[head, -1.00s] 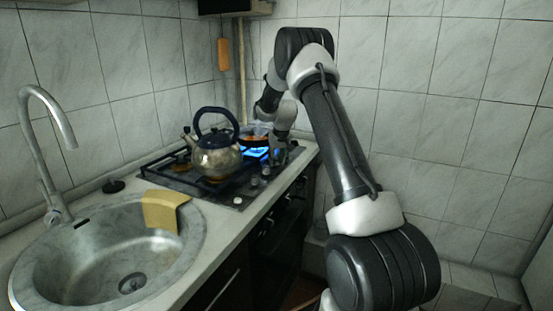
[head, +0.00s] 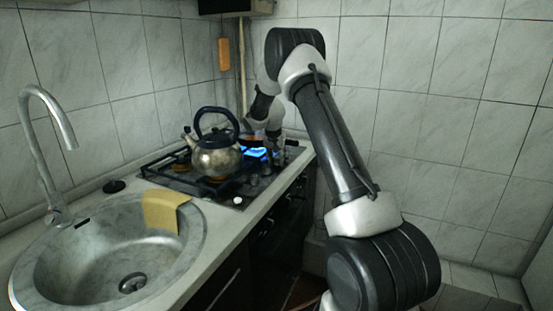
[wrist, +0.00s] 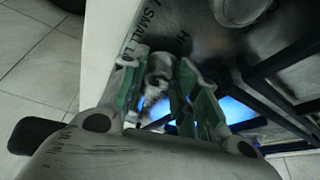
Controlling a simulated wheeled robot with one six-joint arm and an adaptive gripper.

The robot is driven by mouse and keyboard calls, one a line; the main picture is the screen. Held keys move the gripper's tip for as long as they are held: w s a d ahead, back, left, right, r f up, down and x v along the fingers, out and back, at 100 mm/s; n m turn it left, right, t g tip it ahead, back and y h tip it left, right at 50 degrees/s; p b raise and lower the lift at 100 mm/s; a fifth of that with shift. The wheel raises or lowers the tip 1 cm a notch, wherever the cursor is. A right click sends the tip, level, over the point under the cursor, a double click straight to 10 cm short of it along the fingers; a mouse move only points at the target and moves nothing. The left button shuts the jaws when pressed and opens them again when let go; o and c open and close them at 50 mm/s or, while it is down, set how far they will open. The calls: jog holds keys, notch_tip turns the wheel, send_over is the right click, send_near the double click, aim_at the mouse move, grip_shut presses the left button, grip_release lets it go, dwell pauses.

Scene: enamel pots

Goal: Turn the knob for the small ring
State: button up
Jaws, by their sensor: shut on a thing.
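My gripper (wrist: 164,88) has its green-padded fingers on both sides of a grey knob (wrist: 159,66), shut on it. The lettering "SMALL" stands on the metal panel beside this knob in the wrist view. In the head view my gripper (head: 277,146) is at the far right end of the hob (head: 190,185), and its fingertips are hard to make out. A blue flame (head: 257,153) burns beside it, and a blue glow (wrist: 238,109) also shows in the wrist view.
A steel kettle (head: 217,160) with a dark handle stands on the hob, left of my gripper. A pan behind is mostly hidden by my arm. Another knob (head: 237,200) is at the hob's near edge. A sink (head: 60,262) with a yellow cloth (head: 162,211) is nearer. Tiled walls close the corner.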

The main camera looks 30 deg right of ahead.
jog(key=shift+m, duration=0.6)
jog(key=shift+g, duration=0.3)
jog(key=o, duration=0.7)
jog(key=v, duration=1.2)
jog(key=shift+a, duration=0.3)
